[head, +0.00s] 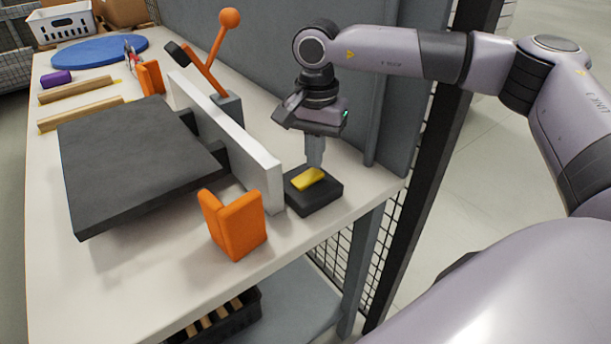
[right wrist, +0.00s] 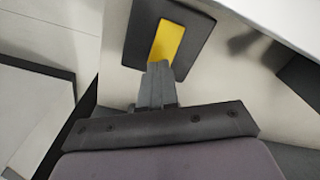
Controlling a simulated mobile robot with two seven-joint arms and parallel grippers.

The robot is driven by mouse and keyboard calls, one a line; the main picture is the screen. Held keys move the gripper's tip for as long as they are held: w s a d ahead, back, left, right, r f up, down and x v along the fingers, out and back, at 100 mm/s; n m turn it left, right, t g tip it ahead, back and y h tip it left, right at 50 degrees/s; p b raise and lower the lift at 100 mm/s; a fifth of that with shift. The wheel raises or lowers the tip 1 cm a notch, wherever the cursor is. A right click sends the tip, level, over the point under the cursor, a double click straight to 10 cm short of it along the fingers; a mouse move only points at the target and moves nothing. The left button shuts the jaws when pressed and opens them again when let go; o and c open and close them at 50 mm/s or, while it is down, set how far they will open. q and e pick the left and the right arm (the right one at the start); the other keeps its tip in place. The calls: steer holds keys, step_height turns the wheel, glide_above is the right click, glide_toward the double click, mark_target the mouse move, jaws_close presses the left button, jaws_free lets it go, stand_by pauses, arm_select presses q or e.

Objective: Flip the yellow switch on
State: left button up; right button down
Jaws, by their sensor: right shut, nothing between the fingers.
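The yellow switch (head: 308,179) is a rocker on a black box (head: 318,198) on the white table, near its right front corner. My right gripper (head: 315,163) points down with its fingers shut and empty, at the back end of the switch. In the right wrist view the fingertips (right wrist: 158,68) reach the near end of the yellow switch (right wrist: 168,42) on its black box (right wrist: 188,18). I cannot tell whether they touch it. My left gripper does not show.
A white upright fence (head: 228,130) and an orange bracket (head: 235,224) stand left of the switch box. A black slab (head: 135,155) lies further left. An orange-knobbed lever (head: 212,72) stands behind. A grey panel (head: 300,20) rises along the table's back.

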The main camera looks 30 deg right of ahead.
mark_target(314, 172)
steer(key=shift+f+b, duration=0.75)
steer(key=shift+f, duration=0.35)
stand_by(0.5)
steer(key=shift+r, duration=0.1)
steer(key=shift+r+p, duration=2.7)
steer(key=shift+r, duration=0.75)
